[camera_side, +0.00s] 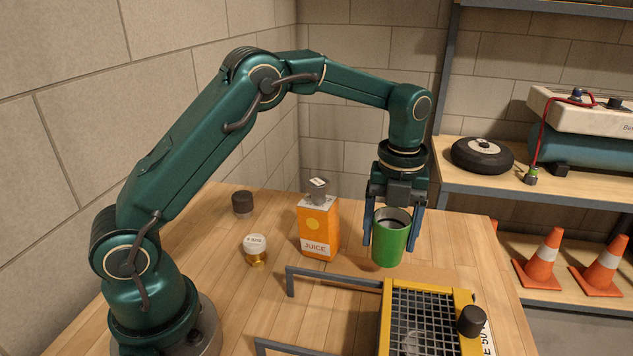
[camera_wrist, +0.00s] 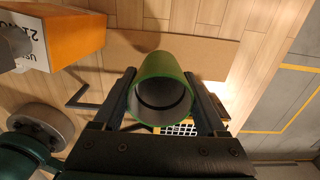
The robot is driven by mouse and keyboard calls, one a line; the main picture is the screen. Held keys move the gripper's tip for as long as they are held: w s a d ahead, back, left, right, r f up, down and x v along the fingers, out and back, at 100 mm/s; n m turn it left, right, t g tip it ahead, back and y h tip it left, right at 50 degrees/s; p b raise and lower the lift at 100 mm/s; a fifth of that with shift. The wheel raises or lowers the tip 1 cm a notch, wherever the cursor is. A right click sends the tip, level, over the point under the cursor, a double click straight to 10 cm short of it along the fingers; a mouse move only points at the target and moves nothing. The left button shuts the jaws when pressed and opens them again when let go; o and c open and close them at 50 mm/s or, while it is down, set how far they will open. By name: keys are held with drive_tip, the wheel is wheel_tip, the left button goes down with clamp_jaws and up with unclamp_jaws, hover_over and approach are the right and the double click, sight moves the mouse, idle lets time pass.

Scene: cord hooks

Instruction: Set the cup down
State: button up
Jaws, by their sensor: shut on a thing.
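A green cup (camera_side: 389,240) with a pale inside stands upright between the fingers of my gripper (camera_side: 391,243) in the side view. My gripper is shut on it, one blue-grey finger on each side, pointing down. In the wrist view, the cup (camera_wrist: 162,88) shows its open mouth toward the camera, between the two fingers of my gripper (camera_wrist: 160,76). The cup is over the wooden table (camera_side: 225,280), near its back right part. Whether its base touches the surface cannot be told.
An orange juice carton (camera_side: 318,228) stands just left of the cup. A small white-lidded jar (camera_side: 256,248) and a dark cylinder (camera_side: 242,203) are farther left. A yellow mesh-topped box (camera_side: 392,318) and grey bars (camera_side: 335,275) are in front. A shelf (camera_side: 540,187) stands right.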

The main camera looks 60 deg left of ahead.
sight(387, 253)
drive_tip(key=shift+f, duration=2)
drive_tip(key=o, duration=1.3)
drive_tip(key=shift+f, duration=0.15)
drive_tip(key=shift+c, duration=0.2)
